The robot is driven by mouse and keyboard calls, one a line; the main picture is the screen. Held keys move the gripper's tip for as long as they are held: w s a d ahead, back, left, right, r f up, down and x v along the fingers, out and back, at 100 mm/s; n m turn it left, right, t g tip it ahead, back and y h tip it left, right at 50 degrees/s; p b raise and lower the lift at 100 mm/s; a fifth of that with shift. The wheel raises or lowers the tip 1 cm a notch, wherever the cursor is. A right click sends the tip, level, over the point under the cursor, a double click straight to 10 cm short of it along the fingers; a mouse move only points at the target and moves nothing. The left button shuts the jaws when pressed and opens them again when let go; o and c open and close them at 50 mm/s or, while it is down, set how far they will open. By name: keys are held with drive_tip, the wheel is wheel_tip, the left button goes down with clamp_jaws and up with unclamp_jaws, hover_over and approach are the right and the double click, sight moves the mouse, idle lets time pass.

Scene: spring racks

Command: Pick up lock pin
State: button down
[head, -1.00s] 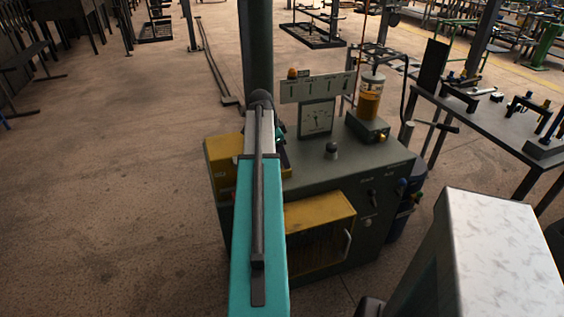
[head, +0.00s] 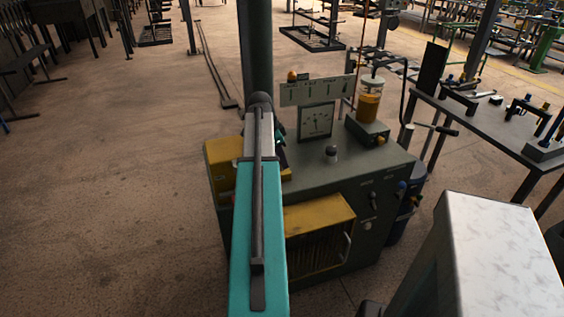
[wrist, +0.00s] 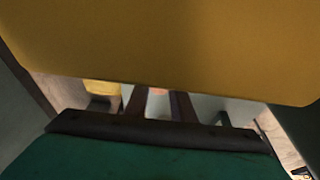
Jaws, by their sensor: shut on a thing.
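My gripper (wrist: 157,97) shows in the wrist view as two dark fingers beyond a dark bar and a green body. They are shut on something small. A small pale orange patch shows between them, probably part of the lock pin, but its shape is hidden. A large yellow surface fills the top of the wrist view and covers the fingers' far ends. In the head view my arm hides most of the gripper, by the yellow box (head: 222,165) at the left end of the grey machine (head: 362,170). No lock pin can be made out there.
The machine carries a gauge (head: 316,120), a jar of amber liquid (head: 369,100) and a dark knob (head: 331,152). A dark post (head: 256,50) rises behind my arm. A workbench (head: 480,118) stands at right.

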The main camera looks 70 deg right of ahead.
drive_tip(key=shift+r+b, duration=0.7)
drive_tip(key=shift+r, duration=4.1)
drive_tip(key=shift+r, duration=0.1)
